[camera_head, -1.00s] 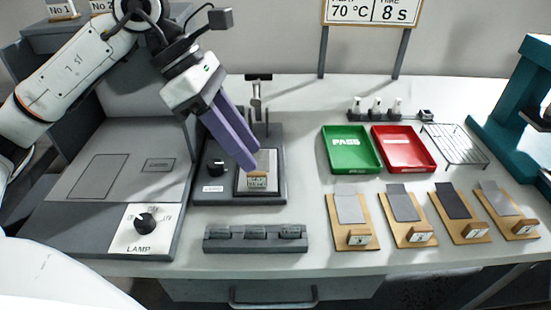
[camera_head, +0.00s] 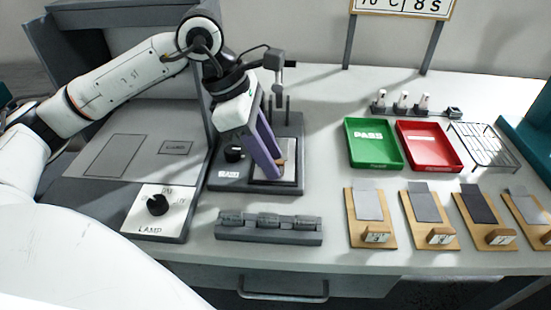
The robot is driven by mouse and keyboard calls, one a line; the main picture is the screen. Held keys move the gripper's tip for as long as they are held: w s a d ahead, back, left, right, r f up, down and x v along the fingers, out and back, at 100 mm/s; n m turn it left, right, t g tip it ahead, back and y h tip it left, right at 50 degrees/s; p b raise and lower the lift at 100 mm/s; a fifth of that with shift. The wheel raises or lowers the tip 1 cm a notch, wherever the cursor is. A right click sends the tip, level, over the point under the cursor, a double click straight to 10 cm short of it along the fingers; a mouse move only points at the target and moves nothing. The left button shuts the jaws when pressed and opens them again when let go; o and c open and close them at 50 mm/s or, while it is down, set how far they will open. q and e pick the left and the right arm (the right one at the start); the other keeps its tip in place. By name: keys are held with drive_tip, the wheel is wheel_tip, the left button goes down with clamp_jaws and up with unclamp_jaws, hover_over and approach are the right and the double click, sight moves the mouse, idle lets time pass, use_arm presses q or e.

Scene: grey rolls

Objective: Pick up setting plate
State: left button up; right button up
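My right gripper is not in view.
A dark slotted rack (camera_head: 268,228) stands in front of the device. A green tray (camera_head: 373,146), a red tray (camera_head: 430,150) and a wire rack (camera_head: 484,146) lie to the right. Several wooden boards (camera_head: 371,235) line the front right. A small post (camera_head: 276,75) stands behind the gripper.

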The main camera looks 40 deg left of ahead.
use_arm(q)
drive_tip(key=shift+f, duration=0.1)
drive_tip(key=shift+c, duration=0.5)
clamp_jaws()
